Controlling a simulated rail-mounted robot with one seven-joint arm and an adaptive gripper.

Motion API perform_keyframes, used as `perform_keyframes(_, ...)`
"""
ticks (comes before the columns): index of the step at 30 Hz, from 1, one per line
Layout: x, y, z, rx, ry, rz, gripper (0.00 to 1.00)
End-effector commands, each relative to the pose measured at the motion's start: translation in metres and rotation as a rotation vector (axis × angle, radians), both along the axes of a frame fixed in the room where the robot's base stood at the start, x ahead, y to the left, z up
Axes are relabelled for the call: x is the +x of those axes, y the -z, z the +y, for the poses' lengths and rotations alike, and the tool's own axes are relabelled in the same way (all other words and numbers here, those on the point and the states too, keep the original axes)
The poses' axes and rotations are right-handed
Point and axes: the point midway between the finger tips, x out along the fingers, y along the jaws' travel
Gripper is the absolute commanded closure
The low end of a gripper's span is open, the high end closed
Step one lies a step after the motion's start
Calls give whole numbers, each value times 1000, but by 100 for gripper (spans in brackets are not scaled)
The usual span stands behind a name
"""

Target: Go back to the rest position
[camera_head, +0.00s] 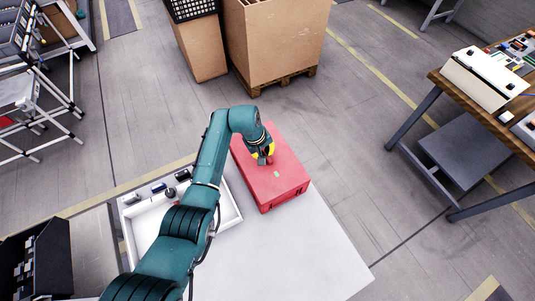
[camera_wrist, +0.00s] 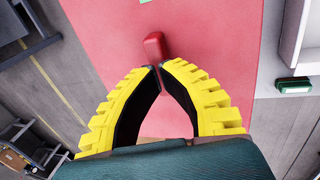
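My gripper (camera_wrist: 161,68), with yellow ribbed fingers and dark inner pads, hangs over the red case (camera_head: 285,194). The case top (camera_wrist: 222,50) fills the middle of the wrist view. How high the gripper is above the case is hard to tell.
A white tray (camera_head: 232,214) with small items lies left of the case on a white table (camera_head: 310,265). A cardboard box (camera_head: 280,45) on a pallet stands behind. A workbench (camera_head: 440,78) is at the right. The floor between is clear.

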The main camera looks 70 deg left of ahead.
Motion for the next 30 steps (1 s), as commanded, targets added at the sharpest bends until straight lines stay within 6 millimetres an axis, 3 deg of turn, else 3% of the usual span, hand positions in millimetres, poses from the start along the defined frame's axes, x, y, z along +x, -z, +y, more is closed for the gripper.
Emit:
perform_keyframes(1,1,-11,1,2,0,-2,100)
perform_keyframes(5,1,-22,1,4,1,-4,100)
perform_keyframes(24,4,-23,1,7,4,-8,100)
perform_keyframes(26,19,-21,-14,5,42,-7,100)
perform_keyframes(29,55,-9,-66,-14,151,5,100)
perform_keyframes(30,75,-9,-93,-6,211,-1,100)
